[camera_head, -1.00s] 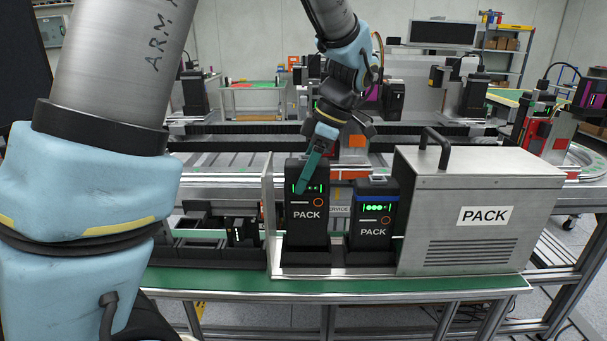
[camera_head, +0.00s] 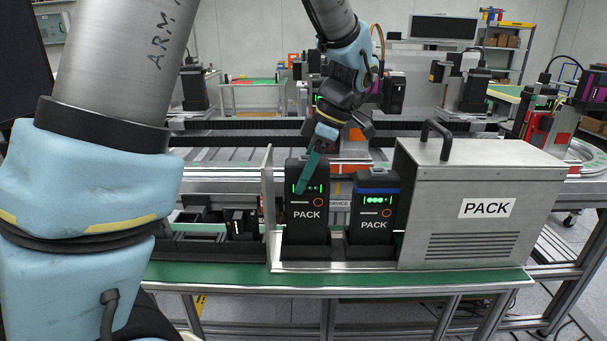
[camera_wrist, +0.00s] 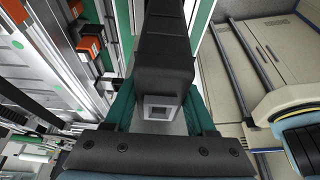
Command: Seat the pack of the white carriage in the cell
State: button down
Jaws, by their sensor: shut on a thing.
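My gripper (camera_head: 312,168) is shut on the left black pack (camera_head: 307,232), near its top; the pack has a green display, an orange ring and the word PACK. It stands upright over a dark base at the left of the pale tray (camera_head: 400,268). I cannot tell whether it is fully down in the base. In the wrist view the dark pack (camera_wrist: 165,65), with a grey square fitting, lies between the teal fingers of my gripper (camera_wrist: 163,115). No part is clearly recognisable as the white carriage.
A second black pack (camera_head: 374,222) with a blue top stands close to the right. A grey metal box (camera_head: 480,180) labelled PACK, with a handle, stands beyond it. A thin upright plate (camera_head: 268,205) borders the left side. The green bench front (camera_head: 350,281) is clear.

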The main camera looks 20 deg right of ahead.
jog(key=shift+f+b, duration=0.75)
jog(key=shift+f, duration=0.25)
dwell(0.3)
jog(key=shift+c, duration=0.7)
grip_release()
jog(key=b+v, duration=0.1)
jog(key=v, duration=0.9)
jog(key=shift+d+r+b, duration=0.15)
jog(key=shift+r+b, duration=0.15)
jog(key=shift+r, duration=0.1)
